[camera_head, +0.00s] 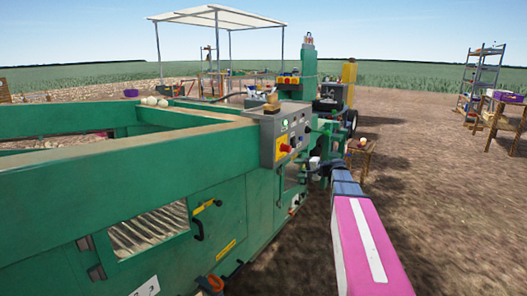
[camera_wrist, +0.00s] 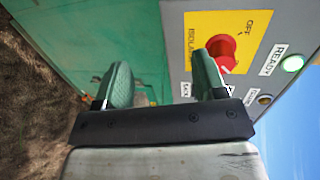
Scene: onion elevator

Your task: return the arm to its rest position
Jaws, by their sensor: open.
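My gripper (camera_wrist: 163,78) is open in the wrist view, its two green-grey fingers spread apart with nothing between them. It is close to the grey control box (camera_head: 267,140) on the green machine. A red rotary knob (camera_wrist: 222,48) on a yellow plate sits just beyond the right finger, which overlaps its lower edge. I cannot tell whether they touch. The knob also shows in the head view (camera_head: 284,147). A lit green lamp (camera_wrist: 293,63) marked READY is at the right. My pink arm reaches forward in the head view; its far end is small and partly hidden there.
The long green machine (camera_head: 130,170) fills the left and centre, with an onion-like pair (camera_head: 155,101) on its far rim. A small wooden stool (camera_head: 360,150) stands beyond my arm. Shelving (camera_head: 482,75) and a table with a purple crate (camera_head: 508,97) stand far right. Dirt ground at right is open.

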